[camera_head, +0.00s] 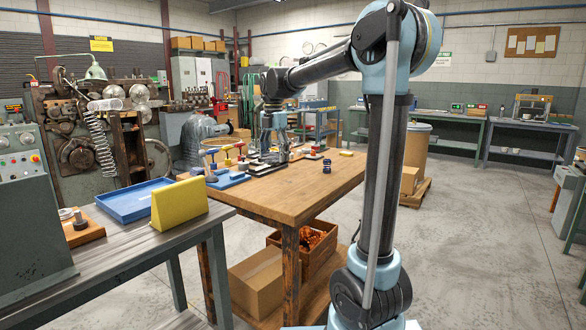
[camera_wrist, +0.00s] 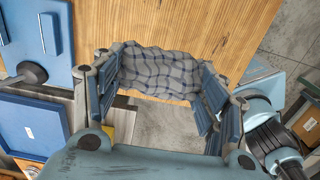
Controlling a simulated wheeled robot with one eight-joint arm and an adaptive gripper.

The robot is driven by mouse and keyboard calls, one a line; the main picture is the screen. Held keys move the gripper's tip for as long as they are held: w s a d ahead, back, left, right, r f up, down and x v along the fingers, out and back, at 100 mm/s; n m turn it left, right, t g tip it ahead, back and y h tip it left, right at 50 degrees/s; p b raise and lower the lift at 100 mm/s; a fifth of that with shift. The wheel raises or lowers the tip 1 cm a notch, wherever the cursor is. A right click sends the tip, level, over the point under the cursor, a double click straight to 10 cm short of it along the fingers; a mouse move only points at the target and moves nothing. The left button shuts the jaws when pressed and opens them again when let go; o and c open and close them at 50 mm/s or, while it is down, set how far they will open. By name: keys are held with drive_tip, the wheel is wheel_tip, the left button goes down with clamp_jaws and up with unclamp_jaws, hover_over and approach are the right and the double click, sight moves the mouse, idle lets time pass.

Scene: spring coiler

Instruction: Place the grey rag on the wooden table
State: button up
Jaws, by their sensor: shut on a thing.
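The grey checked rag (camera_wrist: 160,72) is bunched between the two fingers of my gripper (camera_wrist: 172,68) in the wrist view. The gripper is shut on it. The wooden table (camera_wrist: 220,25) lies behind the rag in that view, with its edge running just below the rag. In the head view my gripper (camera_head: 272,135) points down over the far left part of the wooden table (camera_head: 325,185). I cannot clearly make out the rag there, nor tell whether it touches the tabletop.
A blue plate (camera_head: 229,179) with small tools and other small items crowd the table's left and far side; its near right part is bare. A grey bench at left holds a blue tray (camera_head: 132,203) and a yellow block (camera_head: 180,204). A wooden crate (camera_head: 316,250) stands below.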

sight(275, 190)
drive_tip(key=shift+s+a+f, duration=0.1)
drive_tip(key=shift+f, duration=4.9)
drive_tip(key=shift+f, duration=0.1)
drive_tip(key=o, duration=0.9)
